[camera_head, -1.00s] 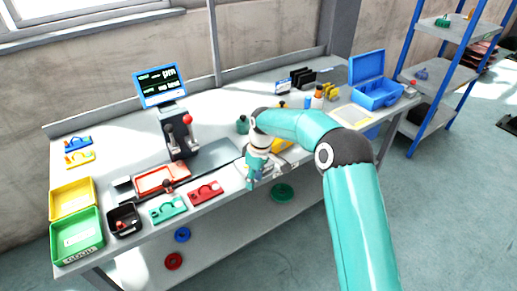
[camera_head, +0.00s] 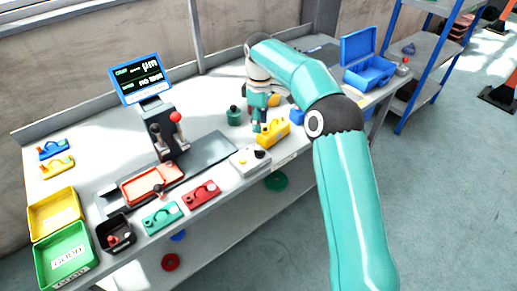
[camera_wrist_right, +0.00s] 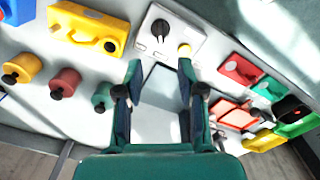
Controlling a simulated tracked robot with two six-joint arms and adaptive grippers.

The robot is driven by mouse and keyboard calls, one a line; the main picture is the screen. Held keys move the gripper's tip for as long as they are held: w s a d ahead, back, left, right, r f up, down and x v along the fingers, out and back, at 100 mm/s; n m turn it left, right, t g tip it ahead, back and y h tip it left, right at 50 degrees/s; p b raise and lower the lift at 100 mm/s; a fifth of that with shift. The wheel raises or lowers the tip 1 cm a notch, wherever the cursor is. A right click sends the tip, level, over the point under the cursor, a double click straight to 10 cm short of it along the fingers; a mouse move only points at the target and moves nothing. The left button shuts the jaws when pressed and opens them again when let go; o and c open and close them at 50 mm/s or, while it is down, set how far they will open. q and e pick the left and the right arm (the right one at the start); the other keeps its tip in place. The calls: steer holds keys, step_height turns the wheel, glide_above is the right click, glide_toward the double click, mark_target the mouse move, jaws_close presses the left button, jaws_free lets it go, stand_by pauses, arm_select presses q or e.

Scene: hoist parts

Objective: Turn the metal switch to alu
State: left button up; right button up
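A pale grey switch box (camera_head: 250,160) lies near the table's front edge, with a dark knob on top. My right gripper (camera_head: 258,126) points down over the table behind the box, between the yellow box and the teal pot. Its fingers (camera_wrist_right: 160,80) are apart with nothing between them. My left gripper is not in view.
A yellow box (camera_head: 273,132) and a teal pot (camera_head: 235,116) stand close to my right gripper. A lever stand with a screen (camera_head: 140,78) is left. Red (camera_head: 202,194) and green (camera_head: 162,216) parts lie along the front edge. A blue case (camera_head: 368,70) is at right.

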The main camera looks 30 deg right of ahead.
mark_target(259, 150)
step_height(259, 150, down, 12)
steer(key=shift+r, duration=0.25)
jaws_close()
